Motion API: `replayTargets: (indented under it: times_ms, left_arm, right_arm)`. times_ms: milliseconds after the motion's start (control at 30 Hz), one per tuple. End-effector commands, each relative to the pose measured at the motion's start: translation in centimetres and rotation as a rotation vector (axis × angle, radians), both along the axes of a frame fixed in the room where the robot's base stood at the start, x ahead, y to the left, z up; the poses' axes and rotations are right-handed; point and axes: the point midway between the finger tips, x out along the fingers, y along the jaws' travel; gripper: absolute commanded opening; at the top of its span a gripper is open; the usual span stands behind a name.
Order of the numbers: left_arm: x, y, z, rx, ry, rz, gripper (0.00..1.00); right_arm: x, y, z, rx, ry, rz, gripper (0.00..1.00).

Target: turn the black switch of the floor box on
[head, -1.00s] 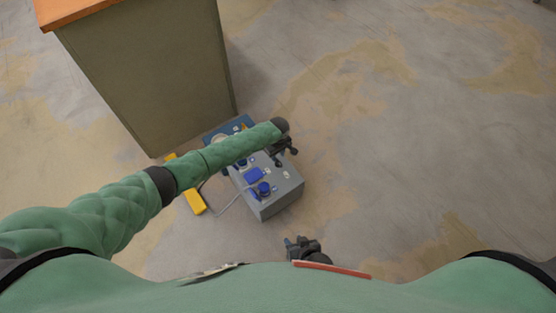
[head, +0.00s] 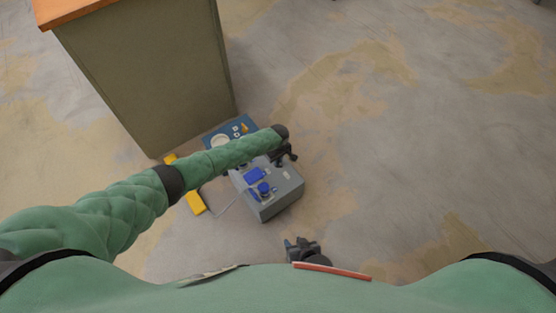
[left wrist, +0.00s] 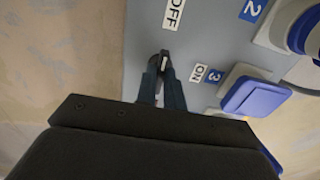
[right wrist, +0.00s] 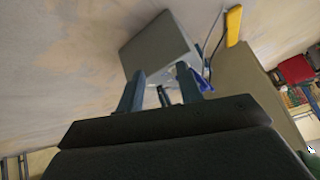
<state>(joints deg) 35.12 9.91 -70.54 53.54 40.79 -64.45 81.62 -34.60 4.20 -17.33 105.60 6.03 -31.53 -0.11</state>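The grey floor box (head: 284,199) stands on the floor in the middle of the head view, with blue sockets on top. In the left wrist view its black switch (left wrist: 164,62) lies at my left fingertips, below the OFF label (left wrist: 174,14) and left of the ON label (left wrist: 198,73). My left gripper (left wrist: 161,74) is nearly closed, its fingers on either side of the switch with a narrow gap. In the head view my left gripper (head: 284,154) is at the box's far right edge. My right gripper (right wrist: 159,80) is open and empty, apart from the box.
A blue panel (head: 242,127) lies behind the box, partly hidden by my left arm. A yellow block (head: 195,203) and a cable lie to its left. A large cabinet (head: 150,85) with an orange top stands at back left. The floor to the right is clear.

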Motion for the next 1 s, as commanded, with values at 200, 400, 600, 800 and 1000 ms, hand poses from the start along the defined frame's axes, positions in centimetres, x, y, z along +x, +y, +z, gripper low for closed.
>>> replayTargets:
  times_ms: [200,400,600,800,1000]
  left_arm:
    - [0.0,0.0,0.1,0.001,0.001,-0.016,0.00]
    - [-0.2,-0.1,0.3,-0.002,0.002,-0.075,0.00]
    - [-0.3,-0.1,0.3,-0.002,0.005,-0.189,0.00]
    - [-0.2,-0.1,0.1,-0.003,0.003,-0.341,0.00]
    - [-0.1,0.0,0.0,0.000,0.001,-0.527,0.00]
  right_arm:
    - [0.0,-0.1,0.3,-0.001,0.001,0.000,0.36]
    - [0.0,-0.1,1.6,-0.002,0.003,0.002,0.36]
    - [0.0,-0.1,3.4,-0.003,0.006,0.004,0.36]
    - [0.9,0.0,7.1,-0.006,0.031,0.015,0.36]
    - [1.0,0.1,8.6,-0.008,0.051,0.022,0.36]
